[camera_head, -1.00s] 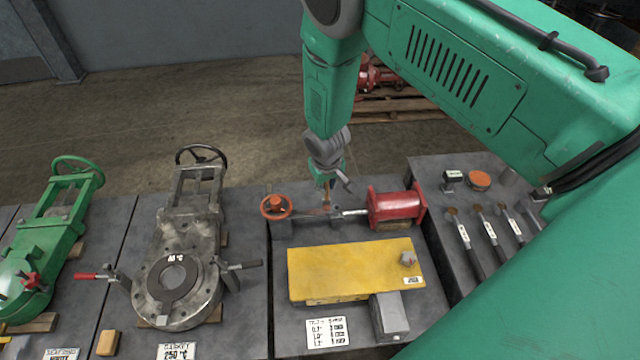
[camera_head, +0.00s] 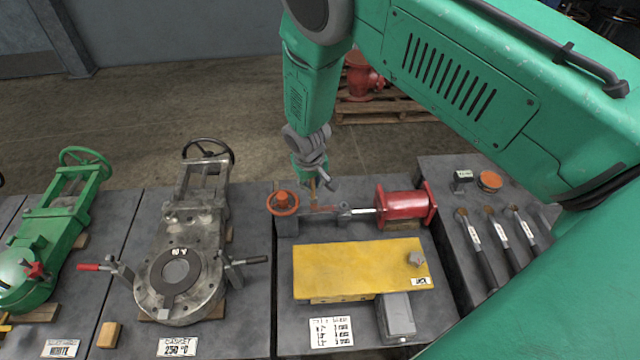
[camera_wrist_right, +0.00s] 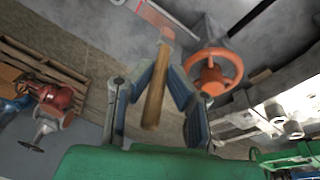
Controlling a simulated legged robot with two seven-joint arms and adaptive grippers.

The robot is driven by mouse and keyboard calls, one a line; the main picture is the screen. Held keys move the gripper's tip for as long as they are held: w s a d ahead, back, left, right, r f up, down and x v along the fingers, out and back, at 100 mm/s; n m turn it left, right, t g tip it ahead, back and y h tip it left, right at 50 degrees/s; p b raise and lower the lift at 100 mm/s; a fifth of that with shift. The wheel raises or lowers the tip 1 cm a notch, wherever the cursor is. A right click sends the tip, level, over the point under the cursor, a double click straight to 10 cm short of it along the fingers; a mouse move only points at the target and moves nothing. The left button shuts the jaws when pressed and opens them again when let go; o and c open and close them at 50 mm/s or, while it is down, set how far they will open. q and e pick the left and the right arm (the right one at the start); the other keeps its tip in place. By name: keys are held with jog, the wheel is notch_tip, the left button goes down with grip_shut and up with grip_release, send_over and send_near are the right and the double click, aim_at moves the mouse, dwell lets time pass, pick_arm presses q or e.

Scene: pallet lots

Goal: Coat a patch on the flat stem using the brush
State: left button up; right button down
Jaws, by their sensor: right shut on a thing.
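The red valve assembly lies on the middle bench, with an orange handwheel (camera_head: 283,202) at its left end and a red cylinder (camera_head: 404,209) at its right. My right gripper (camera_head: 316,180) is above the stem, to the right of the handwheel. In the right wrist view it is shut on the brush (camera_wrist_right: 155,95), whose wooden handle lies between the fingers. The brush's far end points at the stem; contact is unclear. My left gripper is not in view.
Several more brushes or tools (camera_head: 475,240) lie on the right bench. A grey valve (camera_head: 183,275) and a green valve (camera_head: 55,235) stand left.

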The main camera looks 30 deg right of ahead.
jog(key=shift+w+a, duration=0.15)
jog(key=shift+a, duration=0.25)
jog(key=shift+r, duration=0.1)
jog(key=shift+w+d+p+v, duration=0.15)
jog(key=shift+p+v, duration=0.55)
jog(key=shift+v, duration=0.3)
jog(key=shift+w+d+p+v, duration=0.1)
jog(key=shift+w+p+v, duration=0.1)
jog(key=shift+p+v, duration=0.65)
jog(key=shift+w+d+p+v, duration=0.15)
jog(key=shift+p+v, duration=0.45)
jog(key=shift+v, duration=0.5)
jog(key=v, duration=0.1)
jog(key=p+v, duration=0.2)
jog(key=shift+w+d+r, duration=0.1)
jog(key=shift+w+d, duration=0.1)
jog(key=shift+w, duration=0.05)
